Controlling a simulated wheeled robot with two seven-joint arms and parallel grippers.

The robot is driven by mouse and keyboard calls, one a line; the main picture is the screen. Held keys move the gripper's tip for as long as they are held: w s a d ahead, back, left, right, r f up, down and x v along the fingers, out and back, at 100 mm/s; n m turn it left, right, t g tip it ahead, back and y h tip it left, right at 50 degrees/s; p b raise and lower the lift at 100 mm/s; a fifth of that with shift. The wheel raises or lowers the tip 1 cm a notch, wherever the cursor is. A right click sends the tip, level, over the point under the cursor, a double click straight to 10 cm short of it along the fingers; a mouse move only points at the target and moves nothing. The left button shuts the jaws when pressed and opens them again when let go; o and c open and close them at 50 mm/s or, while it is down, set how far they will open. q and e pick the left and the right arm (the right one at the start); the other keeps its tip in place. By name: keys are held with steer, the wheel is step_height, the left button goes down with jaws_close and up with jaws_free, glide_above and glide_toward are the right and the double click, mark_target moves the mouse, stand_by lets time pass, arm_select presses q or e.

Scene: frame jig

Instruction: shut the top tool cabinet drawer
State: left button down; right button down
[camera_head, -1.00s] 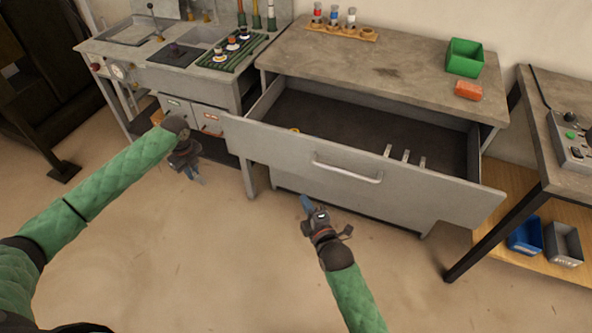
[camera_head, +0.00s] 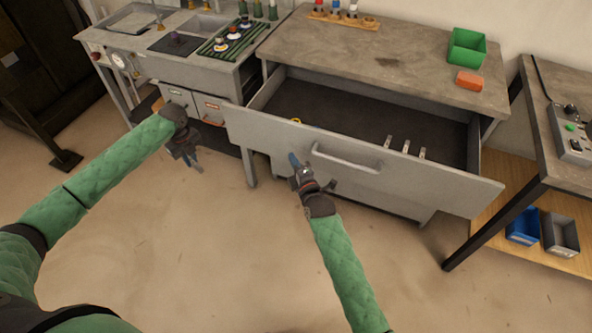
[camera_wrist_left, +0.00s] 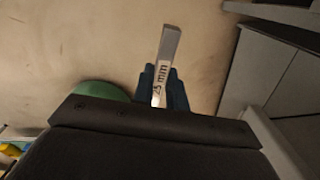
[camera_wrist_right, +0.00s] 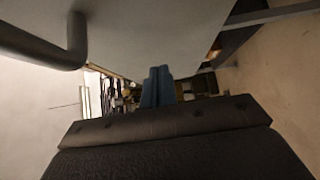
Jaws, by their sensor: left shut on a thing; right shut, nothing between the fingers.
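The top drawer (camera_head: 240,130) of the grey tool cabinet stands pulled far out, with its bar handle (camera_head: 345,160) on the front. Inside it are several small light metal pieces (camera_head: 405,147) and a small yellow item (camera_head: 296,121). My right gripper (camera_head: 294,160) is shut and empty, close to the drawer front just left of the handle; I cannot tell if it touches. In the right wrist view its blue fingertips (camera_wrist_right: 158,86) are together. My left gripper (camera_head: 196,166) is left of the drawer, shut on a grey metal piece marked 25 mm (camera_wrist_left: 165,65).
A green bin (camera_head: 467,47) and an orange block (camera_head: 469,80) sit on the cabinet top (camera_head: 380,62). A sink bench (camera_head: 140,60) stands at left. A table with a control box (camera_head: 572,143) stands at right, with blue and grey bins (camera_head: 523,227) below. The floor in front is clear.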

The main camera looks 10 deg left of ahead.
arm_select(q)
steer(key=shift+r, duration=0.35)
arm_select(e)
steer(key=shift+w+d, duration=0.2)
steer(key=shift+w, duration=0.35)
steer(key=shift+w+d, duration=0.15)
steer(key=shift+w, duration=0.5)
steer(key=shift+w, duration=0.1)
